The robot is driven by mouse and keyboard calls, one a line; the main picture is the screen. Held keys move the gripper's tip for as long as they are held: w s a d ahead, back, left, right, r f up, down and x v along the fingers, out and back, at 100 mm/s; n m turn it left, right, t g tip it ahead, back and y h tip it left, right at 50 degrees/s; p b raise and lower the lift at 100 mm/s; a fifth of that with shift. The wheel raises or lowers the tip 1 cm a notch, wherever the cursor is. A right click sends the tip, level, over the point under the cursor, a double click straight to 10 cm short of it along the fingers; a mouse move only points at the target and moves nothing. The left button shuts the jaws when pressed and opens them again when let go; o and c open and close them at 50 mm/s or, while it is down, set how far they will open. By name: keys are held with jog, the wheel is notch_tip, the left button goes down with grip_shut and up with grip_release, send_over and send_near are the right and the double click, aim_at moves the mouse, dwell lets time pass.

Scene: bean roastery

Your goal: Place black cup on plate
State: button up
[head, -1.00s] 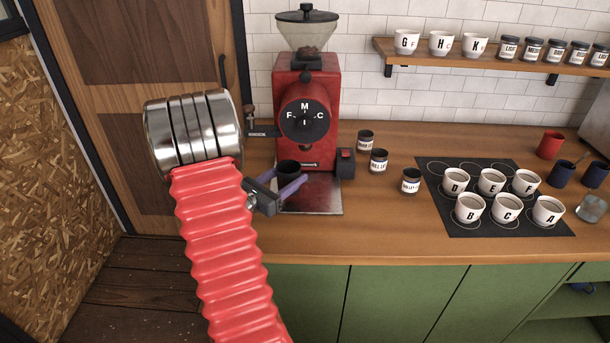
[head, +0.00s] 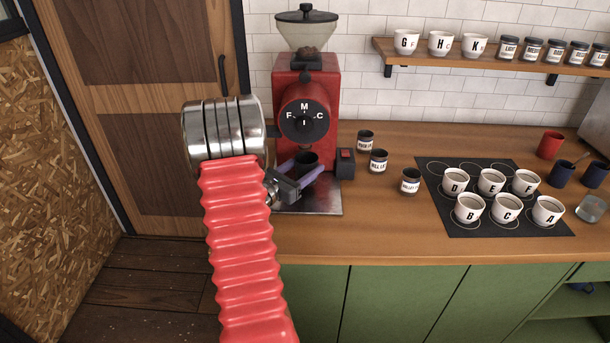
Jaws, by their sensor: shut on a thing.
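The black cup (head: 306,161) is upright in front of the red grinder's lower body. My gripper (head: 304,171), with purple fingers, is shut on it from the left front. The metal plate (head: 318,207) lies on the counter at the grinder's foot, below the cup in the picture. My gripper and arm cover the plate's left part. I cannot tell whether the cup's base touches the plate.
The red grinder (head: 304,88) stands close behind the cup. Several labelled dark tins, one here (head: 410,183), stand to the right. A black mat (head: 476,229) holds several white lettered cups. The counter front between is clear.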

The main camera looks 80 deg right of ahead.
jog(key=shift+f, duration=1.2)
jog(key=shift+f, duration=0.1)
jog(key=o, duration=1.1)
jog(key=shift+w, duration=0.1)
jog(key=v, duration=1.2)
